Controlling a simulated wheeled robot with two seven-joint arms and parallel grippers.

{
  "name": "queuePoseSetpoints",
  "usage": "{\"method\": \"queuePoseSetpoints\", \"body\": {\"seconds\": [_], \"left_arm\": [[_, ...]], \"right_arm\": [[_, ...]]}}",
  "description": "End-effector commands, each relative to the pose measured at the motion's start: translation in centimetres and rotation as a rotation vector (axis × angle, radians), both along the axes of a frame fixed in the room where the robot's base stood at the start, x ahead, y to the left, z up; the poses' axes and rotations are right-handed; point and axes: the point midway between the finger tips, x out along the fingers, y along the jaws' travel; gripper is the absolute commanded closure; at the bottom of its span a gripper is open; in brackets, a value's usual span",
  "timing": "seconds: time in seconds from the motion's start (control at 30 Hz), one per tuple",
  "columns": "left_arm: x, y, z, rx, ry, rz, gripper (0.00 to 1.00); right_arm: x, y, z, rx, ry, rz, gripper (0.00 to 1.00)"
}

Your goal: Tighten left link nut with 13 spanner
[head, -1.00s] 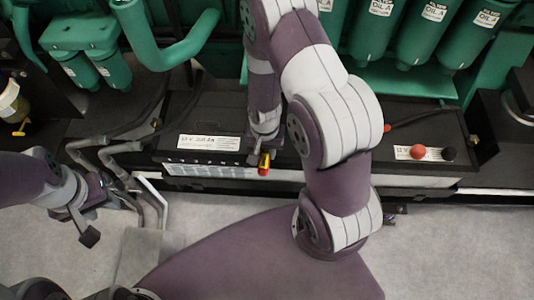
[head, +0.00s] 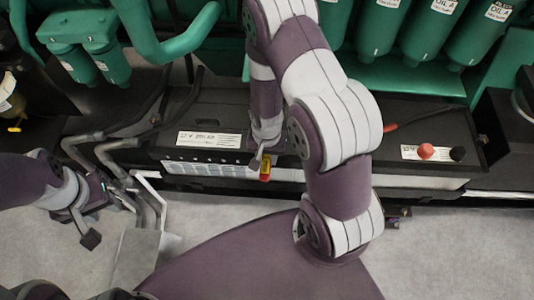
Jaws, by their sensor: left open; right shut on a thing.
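My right gripper (head: 263,160) hangs down at the front edge of the black battery (head: 225,120), left of the middle of the view. It is shut on a small red and yellow thing (head: 265,168), of which only a short part shows; I cannot tell if this is the 13 spanner. My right arm hides the middle of the battery and what lies behind it. My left gripper (head: 84,226) is at the lower left, open and empty over the grey floor. I cannot make out the left link nut.
Green pipes (head: 165,45) and green oil filters (head: 380,25) stand behind the battery. A red cap (head: 426,151) and a black cap (head: 457,154) are on the battery's right end. Grey bent pipes (head: 110,150) are near my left gripper. The grey floor (head: 455,250) at the lower right is clear.

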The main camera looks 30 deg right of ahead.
Motion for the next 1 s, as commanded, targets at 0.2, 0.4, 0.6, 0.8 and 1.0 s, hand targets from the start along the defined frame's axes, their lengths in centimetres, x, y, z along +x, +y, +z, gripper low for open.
{"method": "queuePoseSetpoints", "body": {"seconds": [0.2,0.4,0.6,0.8,1.0], "left_arm": [[0.0,0.0,0.9,0.0,0.0,0.0,0.57],[0.0,0.0,0.79,0.0,0.0,0.0,0.57],[0.0,0.0,1.07,0.0,0.0,0.0,0.57],[0.0,0.0,1.07,0.0,0.0,0.0,0.57],[0.0,0.0,1.05,0.0,0.0,0.0,0.57]], "right_arm": [[-0.15,0.13,0.16,0.001,-0.002,0.0,1.0],[-0.15,0.13,0.06,0.002,-0.003,0.001,1.0],[-0.19,0.13,0.2,0.002,-0.003,0.001,1.0],[-0.23,0.14,0.08,0.002,-0.002,0.001,1.0],[-0.22,0.14,0.06,0.002,-0.003,0.001,1.0]]}}
